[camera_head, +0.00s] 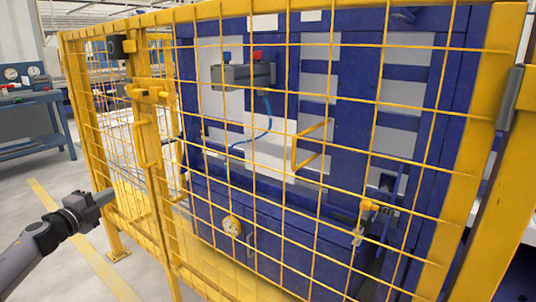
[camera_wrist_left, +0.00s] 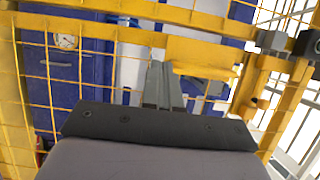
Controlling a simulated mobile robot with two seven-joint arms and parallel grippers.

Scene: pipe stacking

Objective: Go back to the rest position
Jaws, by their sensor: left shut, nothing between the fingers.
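My left gripper (camera_head: 104,197) comes in from the left in the head view, in front of the yellow mesh fence (camera_head: 258,180). Its fingers are shut with nothing between them. In the left wrist view the closed fingers (camera_wrist_left: 163,86) point at the fence and its yellow frame bar (camera_wrist_left: 200,50). The fingertips look close to the fence; I cannot tell whether they touch it. My right gripper is not in view.
Behind the fence stands a blue cabinet (camera_head: 340,120) with a round gauge (camera_head: 232,226). A yellow handle (camera_head: 140,145) and latch are on the fence gate. A blue workbench (camera_head: 38,120) stands far left. The grey floor (camera_head: 40,235) at left is mostly clear.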

